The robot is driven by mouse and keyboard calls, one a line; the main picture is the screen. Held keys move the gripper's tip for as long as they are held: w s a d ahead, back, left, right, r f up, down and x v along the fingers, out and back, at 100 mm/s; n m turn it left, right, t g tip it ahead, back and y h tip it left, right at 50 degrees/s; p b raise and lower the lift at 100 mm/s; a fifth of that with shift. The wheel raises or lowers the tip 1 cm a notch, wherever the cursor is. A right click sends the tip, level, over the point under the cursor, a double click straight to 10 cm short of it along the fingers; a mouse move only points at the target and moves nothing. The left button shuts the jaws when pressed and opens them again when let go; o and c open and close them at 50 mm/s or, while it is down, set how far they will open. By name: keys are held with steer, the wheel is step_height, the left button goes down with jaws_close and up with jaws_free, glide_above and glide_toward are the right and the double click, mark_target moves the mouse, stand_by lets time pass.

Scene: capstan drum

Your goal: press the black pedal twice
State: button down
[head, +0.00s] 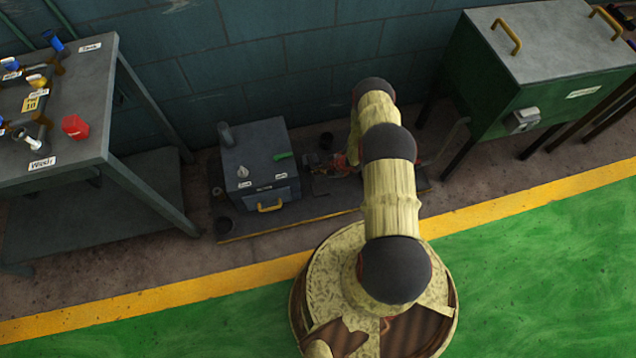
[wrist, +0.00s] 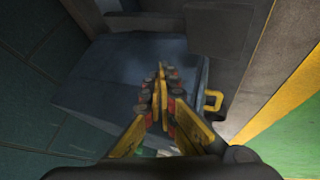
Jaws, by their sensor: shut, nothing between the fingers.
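My gripper (wrist: 161,72) is shut and empty in the wrist view, its yellow and red fingers in front of the grey box (wrist: 100,75). In the head view the grey box (head: 250,190) stands on a low dark platform with a yellow front edge. My gripper (head: 335,166) is low over the platform, just right of the box and partly hidden by my arm. I cannot make out the black pedal for certain in either view; my arm covers part of the platform. Whether the fingers touch anything is unclear.
The box has a yellow handle (head: 270,207) in front and a green lever (head: 284,156) on top. A workbench (head: 80,120) stands at the left, a green cabinet (head: 545,100) at the right. The wall is close behind; green floor (head: 540,270) in front is clear.

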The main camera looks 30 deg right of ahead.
mark_target(317, 182)
steer(key=shift+s+a+f, duration=0.1)
steer(key=shift+s+f, duration=0.15)
steer(key=shift+f, duration=0.85)
steer(key=shift+s+f, duration=0.2)
steer(key=shift+f, duration=0.85)
steer(key=shift+f, duration=0.15)
steer(key=shift+s+f, duration=0.1)
steer(key=shift+f, duration=0.2)
steer(key=shift+f, duration=0.2)
